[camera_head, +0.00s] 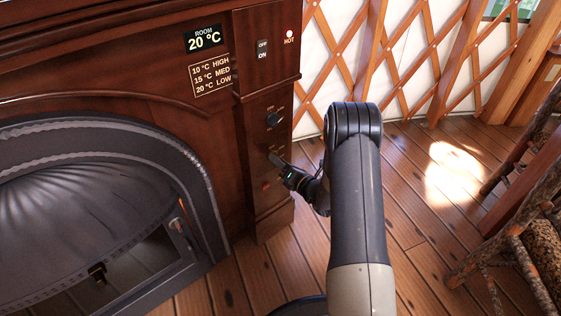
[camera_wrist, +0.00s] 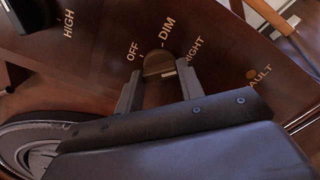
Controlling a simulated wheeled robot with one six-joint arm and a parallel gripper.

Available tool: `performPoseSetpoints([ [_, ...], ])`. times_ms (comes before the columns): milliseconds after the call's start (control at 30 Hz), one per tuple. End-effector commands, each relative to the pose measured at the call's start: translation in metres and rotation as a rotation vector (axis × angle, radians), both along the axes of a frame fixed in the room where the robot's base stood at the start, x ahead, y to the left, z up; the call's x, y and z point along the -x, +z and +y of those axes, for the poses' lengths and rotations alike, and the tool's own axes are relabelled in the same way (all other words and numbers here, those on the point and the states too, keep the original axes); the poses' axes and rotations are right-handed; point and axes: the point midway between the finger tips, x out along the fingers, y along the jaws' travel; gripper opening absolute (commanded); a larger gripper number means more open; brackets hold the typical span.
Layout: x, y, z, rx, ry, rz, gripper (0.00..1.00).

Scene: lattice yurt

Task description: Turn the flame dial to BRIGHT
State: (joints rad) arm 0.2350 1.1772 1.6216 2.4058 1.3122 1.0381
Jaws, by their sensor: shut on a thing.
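The flame dial (camera_wrist: 158,64) is a round dark brass-toned knob on the brown wooden panel. In the wrist view the labels OFF and DIM stand around it, and a partly covered label ending in RIGHT is at its right. My gripper (camera_wrist: 159,82) is shut on the dial, one finger on each side. A short pale line shows on the dial near the right finger; I cannot tell surely which label it points at. In the head view my gripper (camera_head: 283,168) is at the lower part of the panel and hides most of the dial.
A black upper knob (camera_head: 273,119) sits above the dial, with an OFF/ON switch (camera_head: 262,50) and a lit HOT lamp (camera_head: 289,34) higher up. A red fault lamp (camera_head: 266,185) is below. The arched stove front (camera_head: 100,135) is at left. Log furniture (camera_head: 520,230) stands at right; the floor between is clear.

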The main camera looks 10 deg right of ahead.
Motion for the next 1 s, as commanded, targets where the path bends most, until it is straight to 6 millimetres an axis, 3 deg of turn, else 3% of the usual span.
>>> performPoseSetpoints([
  [700,0.0002,-0.0010,0.0002,-0.070,0.001,0.038,0.14],
  [733,0.0002,-0.0010,0.0002,-0.070,0.001,0.038,0.38],
  [1000,0.0001,-0.0005,0.0002,-0.069,0.001,0.036,0.58],
])
